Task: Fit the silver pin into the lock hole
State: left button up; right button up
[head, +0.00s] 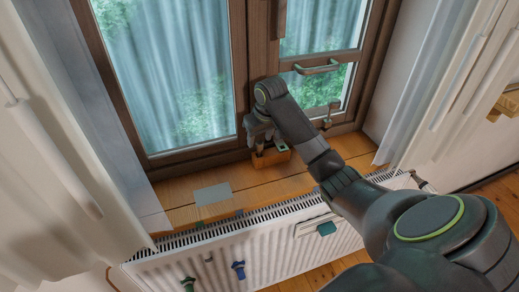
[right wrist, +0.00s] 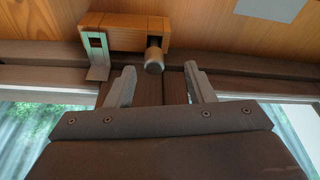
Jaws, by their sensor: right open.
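An orange-brown wooden block (head: 270,158) stands on the sill against the window frame, and it also shows in the right wrist view (right wrist: 122,32). The silver pin (right wrist: 154,60) is a short metal cylinder at the block's right part, its round end towards my gripper. A pale green and grey metal piece (right wrist: 97,55) is on the block's left end. I cannot make out the lock hole. My right gripper (head: 258,137) is at the block; in the right wrist view (right wrist: 159,70) its fingers are open and empty, with the pin's end between or just beyond the tips. My left gripper is not in view.
The window frame (head: 195,154) rises behind the block, with a handle (head: 317,67) at upper right. A grey sheet (head: 213,194) lies on the sill. A white radiator (head: 265,255) with blue and green clips runs below. Curtains hang on both sides.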

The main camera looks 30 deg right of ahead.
aim_at(261, 144)
jog(key=x, duration=0.6)
jog(key=shift+s+d+f+p, duration=0.25)
jog(key=shift+d+p, duration=0.05)
jog(key=shift+d, duration=0.05)
grip_shut()
jog(key=shift+r, duration=0.2)
